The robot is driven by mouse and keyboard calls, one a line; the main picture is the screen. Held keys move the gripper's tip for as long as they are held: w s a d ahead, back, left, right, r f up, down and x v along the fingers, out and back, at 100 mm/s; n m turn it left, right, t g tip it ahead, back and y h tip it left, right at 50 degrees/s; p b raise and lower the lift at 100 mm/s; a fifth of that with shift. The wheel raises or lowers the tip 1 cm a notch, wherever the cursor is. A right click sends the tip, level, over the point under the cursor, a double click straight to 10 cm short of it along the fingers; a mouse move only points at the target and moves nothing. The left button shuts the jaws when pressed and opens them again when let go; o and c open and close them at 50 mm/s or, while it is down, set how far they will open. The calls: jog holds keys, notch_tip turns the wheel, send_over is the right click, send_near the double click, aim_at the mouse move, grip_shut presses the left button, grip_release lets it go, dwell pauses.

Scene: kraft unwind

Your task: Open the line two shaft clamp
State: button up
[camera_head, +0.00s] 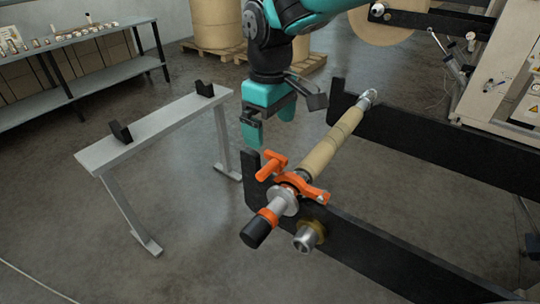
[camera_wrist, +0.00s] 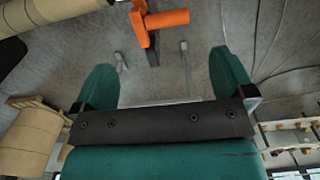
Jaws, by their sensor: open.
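The orange shaft clamp (camera_head: 297,184) sits at the near end of the kraft-covered shaft (camera_head: 331,143), on the near black arm of the unwind stand. Its orange handle (camera_head: 270,164) sticks up at the left of the shaft. My gripper (camera_head: 268,138) is open and empty, above and behind the handle, apart from it. In the wrist view the orange handle (camera_wrist: 165,19) lies at the top, beyond and between the two teal fingers. The shaft ends in an orange collar and black knob (camera_head: 257,231). I cannot tell which line this is.
Black stand arms (camera_head: 440,150) run to the right on both sides of the shaft. A grey rack (camera_head: 150,123) with two black rests stands at left. A shelf table (camera_head: 75,37) with small parts is at the back left. Large kraft rolls (camera_head: 217,22) stand on pallets behind.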

aim_at(270, 164)
notch_tip(270, 164, down, 10)
jog(key=shift+r+p, duration=0.1)
jog(key=shift+p, duration=0.95)
jog(key=c, duration=1.1)
jog(key=shift+o, duration=0.2)
jog(key=shift+r, duration=0.1)
